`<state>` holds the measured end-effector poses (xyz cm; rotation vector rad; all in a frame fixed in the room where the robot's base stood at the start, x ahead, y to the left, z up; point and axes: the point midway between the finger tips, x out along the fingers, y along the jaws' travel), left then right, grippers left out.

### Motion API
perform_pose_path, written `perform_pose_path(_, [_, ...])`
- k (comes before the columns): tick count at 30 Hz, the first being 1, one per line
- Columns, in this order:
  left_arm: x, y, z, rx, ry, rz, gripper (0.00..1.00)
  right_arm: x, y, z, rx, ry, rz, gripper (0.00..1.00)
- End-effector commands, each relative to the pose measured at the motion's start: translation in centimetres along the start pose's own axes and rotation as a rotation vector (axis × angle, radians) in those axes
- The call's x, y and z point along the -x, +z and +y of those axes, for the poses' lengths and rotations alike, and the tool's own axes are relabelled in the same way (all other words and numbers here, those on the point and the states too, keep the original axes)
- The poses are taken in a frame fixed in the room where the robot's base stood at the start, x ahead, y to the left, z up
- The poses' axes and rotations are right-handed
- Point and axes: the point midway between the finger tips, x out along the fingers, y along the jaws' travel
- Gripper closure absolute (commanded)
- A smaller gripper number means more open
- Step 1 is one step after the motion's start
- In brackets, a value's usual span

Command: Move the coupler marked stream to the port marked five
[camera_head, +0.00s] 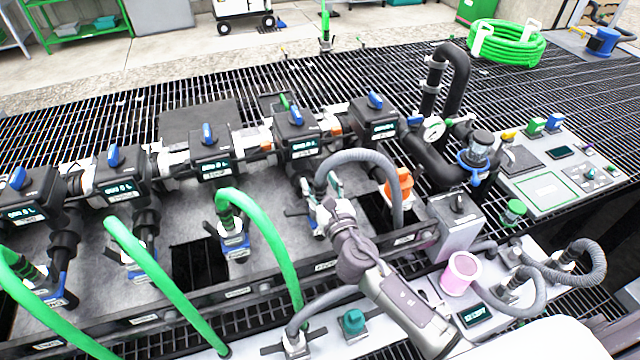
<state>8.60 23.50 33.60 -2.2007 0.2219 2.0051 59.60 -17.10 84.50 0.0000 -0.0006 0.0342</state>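A row of dark valve blocks with lit displays stands along the grey manifold panel (170,225). A grey corrugated hose (357,155) arches from below the fourth block from the left (300,135) over toward the right-hand block (375,125). My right gripper (322,192) is at the left end of this hose, with its fingers about the coupler there. That coupler is mostly hidden, and I cannot tell how firmly it is held. An orange part (398,187) sits below the right-hand block. The coupler and port markings are too small to read. My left gripper is not in view.
Green hoses (265,235) run from couplers at the left ports toward the front. A grey box (455,225), a pink cylinder (461,272) and other grey hoses (582,262) are right of my arm. Black pipework with a gauge (433,129) rises behind.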

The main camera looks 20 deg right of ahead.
Motion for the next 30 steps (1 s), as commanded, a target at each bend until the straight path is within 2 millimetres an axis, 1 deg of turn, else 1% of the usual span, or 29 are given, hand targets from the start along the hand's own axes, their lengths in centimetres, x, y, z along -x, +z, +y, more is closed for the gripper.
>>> perform_pose_path(5, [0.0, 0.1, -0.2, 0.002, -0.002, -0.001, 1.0, 0.1, -0.2, 0.0, 0.0, 0.0, 0.004, 0.43])
perform_pose_path(8, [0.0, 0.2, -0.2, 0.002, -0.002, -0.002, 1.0, 0.8, -0.2, 0.0, 0.001, 0.0, 0.004, 0.43])
perform_pose_path(11, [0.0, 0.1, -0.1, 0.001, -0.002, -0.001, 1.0, 2.2, -0.2, 0.0, 0.0, 0.002, 0.004, 0.43])
perform_pose_path(18, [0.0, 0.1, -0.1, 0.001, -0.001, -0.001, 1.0, 7.4, -0.2, 0.0, 0.0, 0.001, 0.005, 0.43])
perform_pose_path(21, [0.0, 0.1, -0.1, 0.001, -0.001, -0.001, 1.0, 9.3, -0.1, 0.0, -0.001, 0.001, 0.004, 0.43])
perform_pose_path(25, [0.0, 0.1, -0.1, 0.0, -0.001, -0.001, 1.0, 11.0, -0.1, 0.0, 0.001, 0.0, 0.003, 0.43])
perform_pose_path(30, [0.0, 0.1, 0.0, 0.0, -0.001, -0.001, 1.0, 12.0, 0.0, 0.0, 0.001, 0.0, 0.0, 0.43])
